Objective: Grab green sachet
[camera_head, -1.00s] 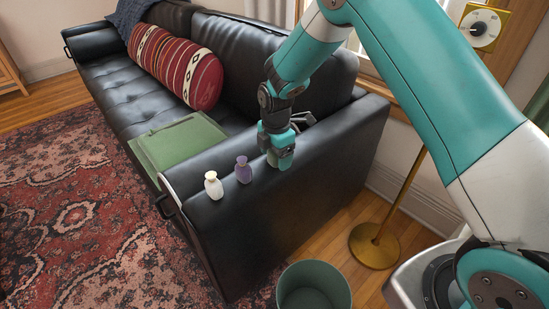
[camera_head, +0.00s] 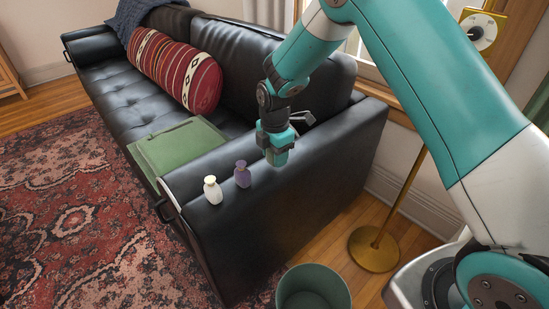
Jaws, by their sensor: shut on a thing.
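My gripper (camera_head: 277,152) points down above the near armrest of the black sofa, to the right of the small items there. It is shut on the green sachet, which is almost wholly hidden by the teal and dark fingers. A purple sachet (camera_head: 242,175) with a narrow neck stands upright on the armrest, left of my gripper. A white sachet (camera_head: 212,190) of like shape stands further left, beside the purple one. My gripper is apart from both.
The black sofa (camera_head: 290,200) holds a folded green cloth or cushion (camera_head: 175,148) and a red striped bolster (camera_head: 178,70). A green bin (camera_head: 313,290) stands on the floor before the armrest. A brass lamp base (camera_head: 374,250) stands at right.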

